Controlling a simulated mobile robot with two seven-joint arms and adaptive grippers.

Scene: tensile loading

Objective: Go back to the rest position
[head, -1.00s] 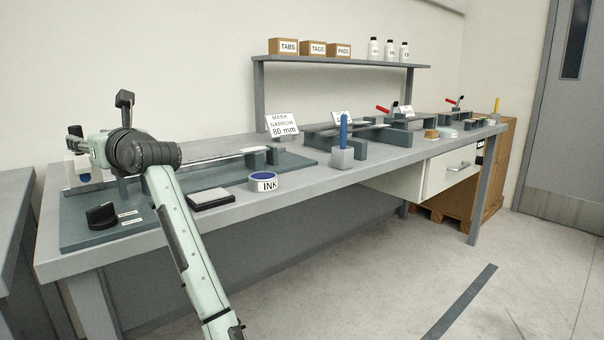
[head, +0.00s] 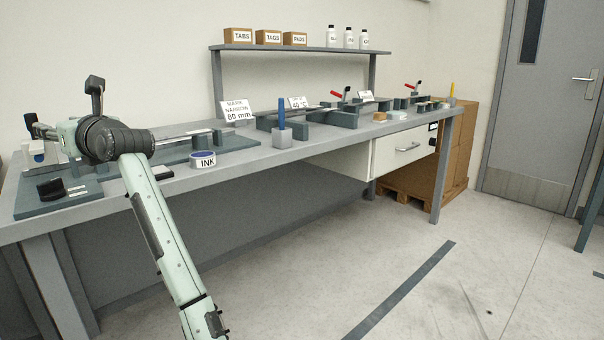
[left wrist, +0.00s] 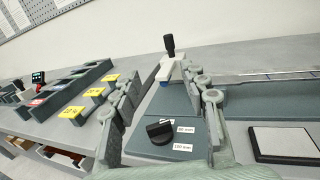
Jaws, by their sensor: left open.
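My left arm reaches up over the left end of the long grey workbench (head: 240,163) in the head view. My left gripper (head: 42,136) is mostly behind my dark wrist there. In the left wrist view my left gripper (left wrist: 163,78) has its two fingers spread with nothing between them. Beyond the fingertips stands a white and blue fixture (left wrist: 172,68) with a black-knobbed lever. Below lies a dark plate with a black knob (left wrist: 160,132) beside small labels. My right gripper is in neither view.
On the bench are an INK pot (head: 203,160), a blue-handled tool in a grey block (head: 282,135) and red-handled clamps (head: 337,94). A shelf (head: 300,48) with boxes and bottles stands behind. The floor (head: 400,270) in front is clear.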

